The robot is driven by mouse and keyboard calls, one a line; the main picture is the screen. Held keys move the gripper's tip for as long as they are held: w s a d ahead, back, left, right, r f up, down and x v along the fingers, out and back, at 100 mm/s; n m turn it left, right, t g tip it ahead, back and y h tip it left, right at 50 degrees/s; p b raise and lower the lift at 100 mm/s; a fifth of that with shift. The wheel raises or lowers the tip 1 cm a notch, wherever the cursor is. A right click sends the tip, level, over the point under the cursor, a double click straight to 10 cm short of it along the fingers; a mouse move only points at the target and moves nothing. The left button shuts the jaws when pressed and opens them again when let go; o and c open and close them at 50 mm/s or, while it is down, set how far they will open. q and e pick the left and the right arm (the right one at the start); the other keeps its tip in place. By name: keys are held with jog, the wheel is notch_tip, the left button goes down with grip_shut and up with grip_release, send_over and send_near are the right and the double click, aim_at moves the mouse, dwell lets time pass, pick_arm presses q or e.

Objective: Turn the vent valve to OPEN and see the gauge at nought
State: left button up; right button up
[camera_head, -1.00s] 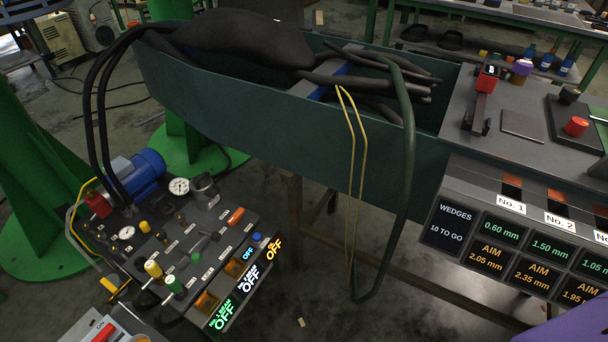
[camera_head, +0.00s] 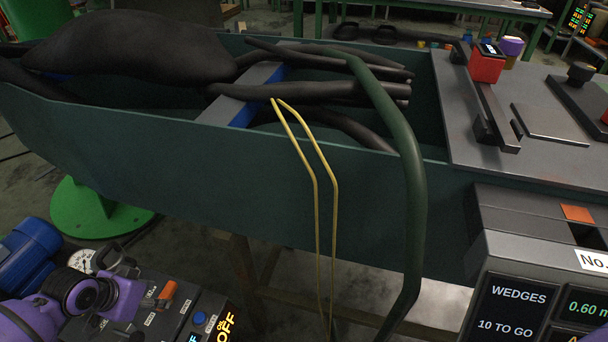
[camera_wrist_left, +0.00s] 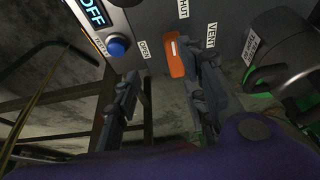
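The vent valve's orange handle (camera_head: 167,290) is on the dark control panel at the lower left. In the left wrist view the handle (camera_wrist_left: 175,57) lies between the labels VENT, SHUT and OPEN, nearer SHUT than OPEN. My left gripper (camera_wrist_left: 158,65) is open, with its fingers on either side of the handle. The right-hand finger is close beside it; I cannot tell whether they touch. The white-faced gauge (camera_head: 82,262) shows behind my purple left wrist (camera_head: 118,303), partly hidden, and its reading is too small to tell. My right gripper is out of view.
A blue button (camera_head: 200,318) and lit OFF displays (camera_head: 222,328) are beside the handle. Yellow rods (camera_head: 318,200) and a thick green tube (camera_head: 410,190) hang over the green trough (camera_head: 200,150). The wedge display (camera_head: 515,300) stands at the right.

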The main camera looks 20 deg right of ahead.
aim_at(164, 294)
pick_arm(q)
jog(key=shift+w+a+r, duration=0.35)
jog(key=shift+w+a, duration=0.2)
jog(key=shift+w, duration=0.45)
jog(key=b+x, duration=0.3)
jog(key=x, duration=0.4)
jog(key=shift+w+f, duration=0.1)
jog(key=shift+w, duration=0.1)
grip_shut()
